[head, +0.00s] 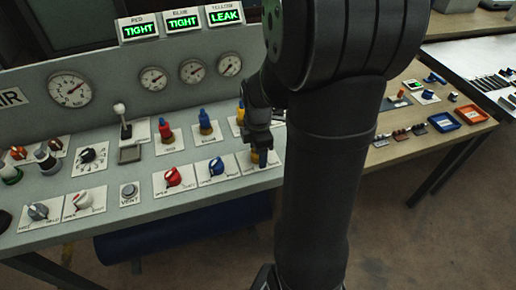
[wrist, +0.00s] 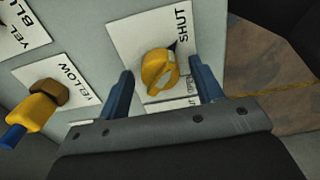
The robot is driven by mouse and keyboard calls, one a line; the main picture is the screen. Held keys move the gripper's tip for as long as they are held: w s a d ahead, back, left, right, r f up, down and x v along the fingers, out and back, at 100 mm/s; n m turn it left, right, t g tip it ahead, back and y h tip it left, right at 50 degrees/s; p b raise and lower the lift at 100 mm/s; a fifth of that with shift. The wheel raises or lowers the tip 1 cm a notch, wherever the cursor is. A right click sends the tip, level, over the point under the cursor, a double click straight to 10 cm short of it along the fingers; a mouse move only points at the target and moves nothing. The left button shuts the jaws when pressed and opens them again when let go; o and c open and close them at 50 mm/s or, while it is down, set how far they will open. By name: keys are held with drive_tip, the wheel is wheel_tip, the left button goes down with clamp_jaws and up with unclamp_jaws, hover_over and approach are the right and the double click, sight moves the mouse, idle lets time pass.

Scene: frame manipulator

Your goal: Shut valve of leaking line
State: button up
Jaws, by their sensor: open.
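On the sign row in the head view, the yellow line's display (head: 226,17) reads LEAK; the red display (head: 138,30) and blue display (head: 182,22) read TIGHT. The yellow valve knob (wrist: 158,70) sits on a white plate (wrist: 125,40) and lies between my fingers in the wrist view. A dark pointed mark shows at its edge toward the word SHUT. In the head view the yellow knob (head: 263,158) is partly hidden by my gripper (head: 258,143). My gripper (wrist: 163,84) is open around the knob; contact cannot be told.
The red knob (head: 173,176) and blue knob (head: 216,166) stand left of the yellow one. A yellow fitting (wrist: 38,108) stands close left of my fingers in the wrist view. Gauges line the back panel. My arm hides the panel's right end.

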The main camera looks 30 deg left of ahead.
wheel_tip(320, 180, up, 17)
drive_tip(key=shift+r, duration=0.2)
idle(0.3)
idle(0.4)
wheel_tip(320, 180, down, 18)
drive_tip(key=shift+r, duration=0.25)
drive_tip(key=shift+r, duration=0.1)
idle(0.4)
